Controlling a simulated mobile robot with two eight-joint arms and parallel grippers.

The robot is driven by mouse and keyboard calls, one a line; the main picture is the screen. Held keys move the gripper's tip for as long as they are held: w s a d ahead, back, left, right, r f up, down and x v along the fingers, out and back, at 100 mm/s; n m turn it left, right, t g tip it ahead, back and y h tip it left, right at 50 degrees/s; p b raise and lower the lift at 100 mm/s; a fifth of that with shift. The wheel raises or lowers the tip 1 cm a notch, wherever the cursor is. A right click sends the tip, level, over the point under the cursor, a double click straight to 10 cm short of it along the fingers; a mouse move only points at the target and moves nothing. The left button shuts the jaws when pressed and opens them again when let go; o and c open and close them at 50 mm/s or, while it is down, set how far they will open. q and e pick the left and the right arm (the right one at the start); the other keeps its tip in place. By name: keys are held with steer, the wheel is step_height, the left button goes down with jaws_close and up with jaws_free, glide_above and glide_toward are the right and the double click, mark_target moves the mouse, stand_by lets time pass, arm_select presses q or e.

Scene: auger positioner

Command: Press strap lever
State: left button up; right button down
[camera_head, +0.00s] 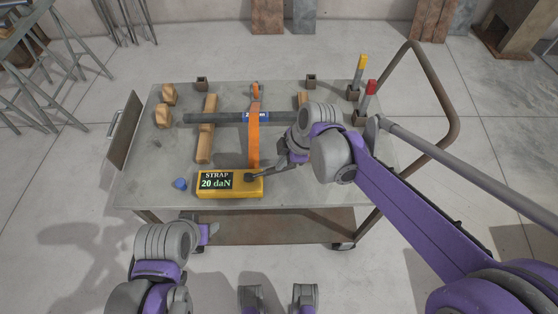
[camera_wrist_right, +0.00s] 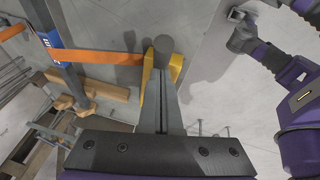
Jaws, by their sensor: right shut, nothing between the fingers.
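The yellow strap box (camera_head: 212,192) sits at the front edge of the cart top. Its display reads "STRAP 20 daN". An orange strap (camera_head: 255,135) runs from it over a dark horizontal bar (camera_head: 225,118). A dark round knob, seemingly the lever end (camera_head: 248,177), is at the box's right part; it also shows in the right wrist view (camera_wrist_right: 163,46). My right gripper (camera_head: 259,175) is shut and empty, its tips at or very near the knob; I cannot tell whether they touch. My left gripper (camera_head: 208,232) is in front of the cart, its finger opening unclear.
The grey cart top (camera_head: 145,185) holds wooden blocks (camera_head: 205,145), a blue knob (camera_head: 180,184) and holders with yellow-topped (camera_head: 361,62) and red-topped (camera_head: 371,87) tools. A tubular handle (camera_head: 440,80) rises at the right.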

mark_target(290, 167)
steer(key=d+f+y+b, duration=0.2)
steer(key=shift+f, duration=0.35)
steer(key=f, duration=0.1)
steer(key=d+f+b, duration=0.1)
steer(key=shift+s+d+f+b, duration=0.1)
steer(key=shift+f+b, duration=0.2)
steer(key=shift+s+f, duration=0.1)
steer(key=shift+f, duration=0.05)
